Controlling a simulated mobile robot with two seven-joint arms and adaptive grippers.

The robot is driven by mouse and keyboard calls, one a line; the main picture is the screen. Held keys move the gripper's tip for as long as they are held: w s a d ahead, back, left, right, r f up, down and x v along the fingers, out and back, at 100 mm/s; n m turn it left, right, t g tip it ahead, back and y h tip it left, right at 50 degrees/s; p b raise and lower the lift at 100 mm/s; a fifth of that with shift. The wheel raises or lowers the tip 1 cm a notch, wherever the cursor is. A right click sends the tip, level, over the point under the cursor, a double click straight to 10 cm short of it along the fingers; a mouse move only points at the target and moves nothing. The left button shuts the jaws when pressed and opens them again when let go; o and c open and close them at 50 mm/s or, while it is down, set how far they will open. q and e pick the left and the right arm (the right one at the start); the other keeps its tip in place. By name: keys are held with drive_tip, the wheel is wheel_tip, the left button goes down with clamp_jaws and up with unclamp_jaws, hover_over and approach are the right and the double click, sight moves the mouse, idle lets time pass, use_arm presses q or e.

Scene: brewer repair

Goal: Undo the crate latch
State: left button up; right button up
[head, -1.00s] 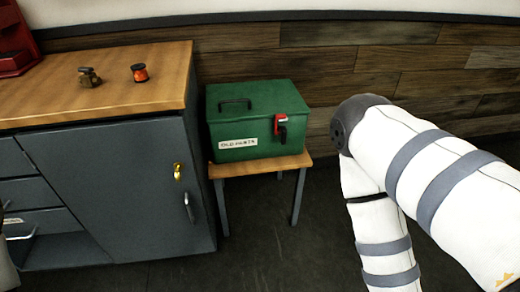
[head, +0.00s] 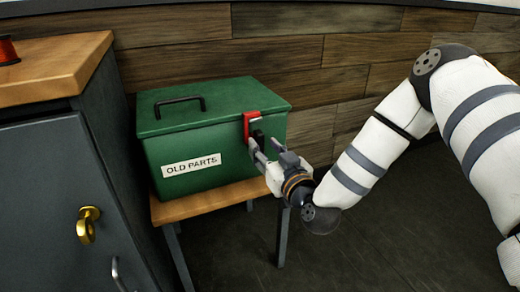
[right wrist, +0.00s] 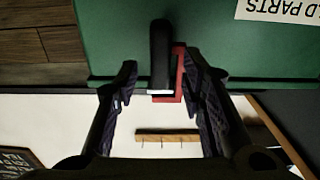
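The green crate (head: 215,150) with an "OLD PARTS" label stands upright with its lid down. Its red latch (head: 249,124) with a black lever (head: 258,133) is on the front near the right corner. My right gripper (head: 266,150) is at the latch, fingers apart. The crate (right wrist: 120,40) shows upside down there. My left gripper is not in view.
The crate rests on a small wooden stool (head: 190,207). A grey cabinet (head: 60,170) with a brass lock (head: 87,225) and an orange spool (head: 8,50) on its top stand at left. A plank wall (head: 300,60) is behind. The floor at right is clear.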

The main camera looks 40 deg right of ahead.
sight(253, 135)
drive_tip(key=shift+x, duration=1.35)
clamp_jaws()
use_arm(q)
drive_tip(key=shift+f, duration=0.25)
use_arm(e)
drive_tip(key=n+p, duration=0.2)
drive_tip(key=shift+a+r+n+p, duration=0.2)
drive_tip(key=shift+n+p, duration=0.1)
drive_tip(key=shift+p, duration=0.05)
drive_tip(key=n+p, duration=0.3)
drive_tip(key=shift+a+n, duration=0.15)
drive_tip(key=shift+n, duration=0.15)
drive_tip(key=n+p, duration=0.2)
drive_tip(key=n, duration=0.1)
drive_tip(key=shift+f+n, duration=0.25)
drive_tip(key=shift+n, duration=0.05)
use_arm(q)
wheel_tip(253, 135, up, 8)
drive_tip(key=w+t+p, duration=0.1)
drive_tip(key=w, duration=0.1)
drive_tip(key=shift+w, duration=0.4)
use_arm(e)
drive_tip(key=shift+f+n, duration=0.1)
drive_tip(key=shift+n, duration=0.9)
drive_tip(key=shift+f+n, duration=0.15)
drive_tip(key=shift+n, duration=0.85)
use_arm(q)
drive_tip(key=shift+p, duration=0.3)
